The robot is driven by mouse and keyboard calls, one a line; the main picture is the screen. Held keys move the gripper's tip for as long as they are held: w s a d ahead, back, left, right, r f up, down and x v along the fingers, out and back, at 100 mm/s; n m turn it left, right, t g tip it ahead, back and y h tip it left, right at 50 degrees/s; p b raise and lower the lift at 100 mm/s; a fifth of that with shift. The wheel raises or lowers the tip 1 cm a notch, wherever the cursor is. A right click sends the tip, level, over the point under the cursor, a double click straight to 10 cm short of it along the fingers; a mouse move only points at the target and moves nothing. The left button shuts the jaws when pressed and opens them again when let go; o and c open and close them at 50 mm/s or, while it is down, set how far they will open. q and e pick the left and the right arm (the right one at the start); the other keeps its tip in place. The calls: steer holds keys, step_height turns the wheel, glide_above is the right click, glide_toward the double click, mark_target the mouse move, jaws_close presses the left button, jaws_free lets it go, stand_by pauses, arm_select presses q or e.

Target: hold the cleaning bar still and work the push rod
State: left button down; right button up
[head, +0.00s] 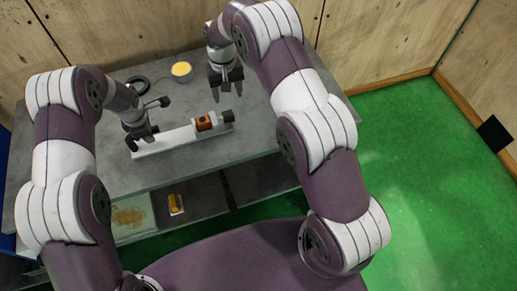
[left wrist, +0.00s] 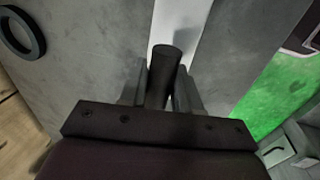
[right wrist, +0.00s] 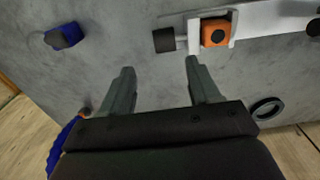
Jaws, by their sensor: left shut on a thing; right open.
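The cleaning bar (head: 168,140) is a long pale bar lying on the grey bench. It also shows in the right wrist view (right wrist: 270,18). My left gripper (head: 140,140) is at its left end. In the left wrist view its fingers are shut on a dark round handle (left wrist: 164,68) of the bar. An orange block (head: 204,123) sits at the bar's right end. The push rod's black knob (head: 227,115) sticks out beyond it and shows in the right wrist view (right wrist: 164,40). My right gripper (head: 228,90) is open and empty, behind the knob and apart from it.
A black ring (head: 137,83) and a yellow-topped disc (head: 181,70) lie at the back of the bench (head: 262,110). A blue item (right wrist: 63,36) shows in the right wrist view.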

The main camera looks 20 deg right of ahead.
steer(key=s+d+r, duration=0.2)
steer(key=s, duration=1.1)
steer(key=s+d+r, duration=0.3)
steer(key=s, duration=1.1)
steer(key=shift+s+d+n+g, duration=0.25)
steer(key=shift+n+g, duration=0.05)
arm_select(q)
steer(key=c, duration=0.7)
jaws_free()
